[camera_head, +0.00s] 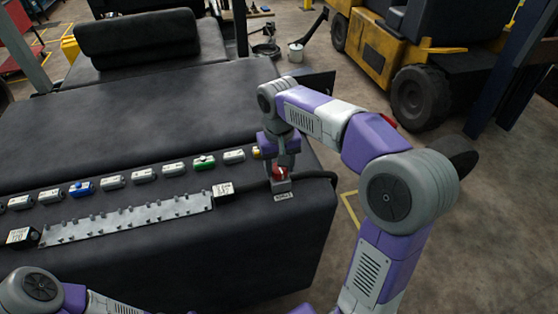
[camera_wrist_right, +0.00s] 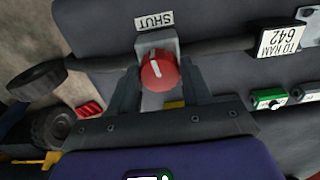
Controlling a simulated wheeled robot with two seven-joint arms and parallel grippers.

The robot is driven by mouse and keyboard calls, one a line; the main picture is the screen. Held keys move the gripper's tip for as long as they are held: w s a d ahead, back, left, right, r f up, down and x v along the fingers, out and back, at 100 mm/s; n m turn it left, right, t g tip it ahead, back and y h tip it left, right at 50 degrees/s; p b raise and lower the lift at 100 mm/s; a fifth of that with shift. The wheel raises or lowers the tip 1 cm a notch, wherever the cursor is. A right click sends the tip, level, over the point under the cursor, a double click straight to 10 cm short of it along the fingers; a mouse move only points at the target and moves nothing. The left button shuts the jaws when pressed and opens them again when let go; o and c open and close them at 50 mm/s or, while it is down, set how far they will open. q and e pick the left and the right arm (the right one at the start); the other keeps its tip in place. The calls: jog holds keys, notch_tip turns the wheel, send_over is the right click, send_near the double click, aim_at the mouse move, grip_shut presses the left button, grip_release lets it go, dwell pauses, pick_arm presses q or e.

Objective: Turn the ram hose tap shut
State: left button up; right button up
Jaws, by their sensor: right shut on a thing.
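A short white mark on the knob runs nearly in line with the "SHUT" label (camera_wrist_right: 154,20). My left arm shows at the lower left; its gripper is out of view.
A "TO RAM 642" tag (camera_wrist_right: 281,40) sits on the hose (camera_wrist_right: 215,47). A toothed metal strip (camera_head: 130,218) and a row of small blocks, including a green one (camera_head: 204,162) and a blue one (camera_head: 82,189), lie to the left. A yellow forklift (camera_head: 385,50) stands behind.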

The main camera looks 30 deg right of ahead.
jog(key=shift+m, duration=0.8)
jog(key=shift+p, duration=0.3)
jog(key=o, duration=1.1)
jog(key=shift+c, duration=0.2)
notch_tip(320, 180, up, 8)
jog(key=shift+f+p, duration=0.2)
jog(key=shift+p, duration=0.55)
